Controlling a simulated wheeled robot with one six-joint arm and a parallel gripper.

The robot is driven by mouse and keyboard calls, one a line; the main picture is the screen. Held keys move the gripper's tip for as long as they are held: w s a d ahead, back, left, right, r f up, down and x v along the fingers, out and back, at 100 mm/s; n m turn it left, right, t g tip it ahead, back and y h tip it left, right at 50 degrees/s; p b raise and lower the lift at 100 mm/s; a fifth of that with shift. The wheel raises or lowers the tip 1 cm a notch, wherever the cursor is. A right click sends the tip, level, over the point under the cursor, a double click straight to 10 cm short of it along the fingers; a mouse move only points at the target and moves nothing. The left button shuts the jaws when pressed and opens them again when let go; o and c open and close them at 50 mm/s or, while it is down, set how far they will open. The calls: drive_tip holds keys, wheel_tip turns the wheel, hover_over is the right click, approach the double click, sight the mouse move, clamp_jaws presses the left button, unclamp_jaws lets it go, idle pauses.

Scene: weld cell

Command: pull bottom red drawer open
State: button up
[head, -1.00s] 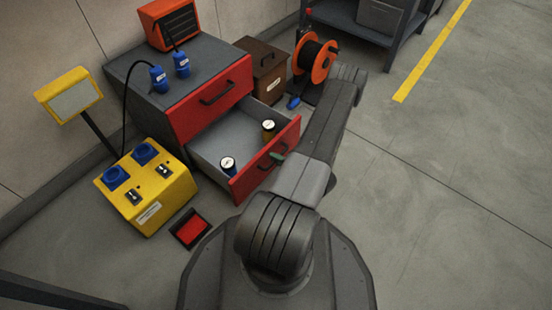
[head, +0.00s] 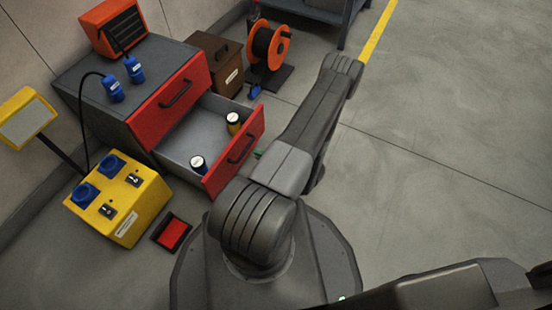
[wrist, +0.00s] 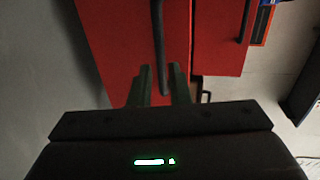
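The bottom red drawer (head: 247,133) stands pulled out of the grey cabinet (head: 85,75), and its inside shows. Its dark bar handle (head: 240,148) is on the red front. In the wrist view the drawer front (wrist: 115,50) fills the upper middle, with the handle (wrist: 158,45) running down towards my fingers. My gripper (wrist: 162,85) is open; its two fingertips lie on either side of the handle's line with gaps showing. I cannot tell whether they touch it. In the head view my arm hides most of the gripper; a green bit shows by the drawer front.
Two small canisters (head: 198,163) (head: 233,122) stand in the drawer. The upper red drawer (head: 170,100) is shut. A yellow box (head: 120,200) and a red-topped tray (head: 172,233) are on the left. A cable reel (head: 270,47) stands behind. The floor at right is clear.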

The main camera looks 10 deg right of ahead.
sight(246, 150)
drive_tip(key=p+v, duration=0.1)
drive_tip(key=v, duration=0.5)
drive_tip(key=shift+s+d, duration=0.2)
drive_tip(key=shift+d, duration=0.05)
drive_tip(key=shift+a, duration=0.1)
idle(0.4)
drive_tip(key=shift+b+x, duration=1.75)
drive_tip(key=shift+x, duration=5.05)
drive_tip(key=shift+r, duration=0.1)
